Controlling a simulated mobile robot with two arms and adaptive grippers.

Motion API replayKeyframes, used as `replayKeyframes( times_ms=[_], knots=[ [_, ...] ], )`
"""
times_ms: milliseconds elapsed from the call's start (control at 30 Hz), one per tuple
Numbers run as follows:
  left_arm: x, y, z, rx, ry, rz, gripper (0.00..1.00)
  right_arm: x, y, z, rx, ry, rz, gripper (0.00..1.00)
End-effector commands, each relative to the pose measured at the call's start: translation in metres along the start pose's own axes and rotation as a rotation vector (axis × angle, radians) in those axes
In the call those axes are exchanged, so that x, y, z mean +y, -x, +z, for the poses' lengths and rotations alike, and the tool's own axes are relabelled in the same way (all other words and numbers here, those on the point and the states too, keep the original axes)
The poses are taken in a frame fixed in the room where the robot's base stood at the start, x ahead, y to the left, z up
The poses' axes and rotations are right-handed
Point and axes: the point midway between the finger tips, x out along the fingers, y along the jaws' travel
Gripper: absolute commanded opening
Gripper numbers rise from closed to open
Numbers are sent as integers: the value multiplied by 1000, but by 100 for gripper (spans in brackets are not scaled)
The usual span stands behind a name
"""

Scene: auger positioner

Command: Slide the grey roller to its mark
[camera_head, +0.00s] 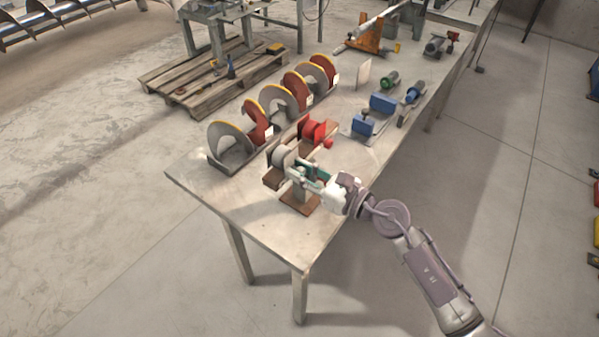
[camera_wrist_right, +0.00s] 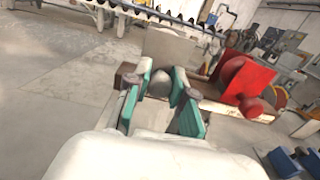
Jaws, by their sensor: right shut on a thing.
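The grey roller (camera_head: 284,155) sits on a low brown-based positioner near the front end of the workbench. In the right wrist view, a rounded grey part of the grey roller (camera_wrist_right: 160,82) shows between the teal finger pads. My right gripper (camera_head: 308,173) reaches in from the right and is shut on this part; the fingers hide some of the roller. The right gripper's fingers also show in the wrist view (camera_wrist_right: 160,97). I cannot make out the mark. My left gripper is not in view.
Auger pieces in grey and red (camera_head: 268,105) stand in a row along the left bench edge. Blue blocks (camera_head: 382,103) and a green-ended tool (camera_head: 389,80) lie farther back. The bench's (camera_head: 235,200) front corner is clear. A wooden pallet (camera_head: 190,90) lies on the floor.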

Motion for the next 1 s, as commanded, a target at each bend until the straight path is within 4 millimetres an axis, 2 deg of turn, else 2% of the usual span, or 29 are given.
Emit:
replayKeyframes(
  times_ms=[100,233,567,600,733,767,1000],
  knots=[
    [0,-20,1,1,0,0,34,-27,0,-5,-1,9,-6,0],
    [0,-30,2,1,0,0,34,-45,0,-3,-2,7,-5,0],
    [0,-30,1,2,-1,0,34,-50,1,1,-1,2,-4,0],
    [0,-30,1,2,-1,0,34,-50,0,1,-1,2,-3,24],
    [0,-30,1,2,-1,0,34,-50,0,1,-1,2,-3,46],
    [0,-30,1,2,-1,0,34,-50,0,1,-1,2,-3,49],
    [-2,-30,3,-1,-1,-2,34,-49,0,0,-1,2,-3,49]
  ],
)
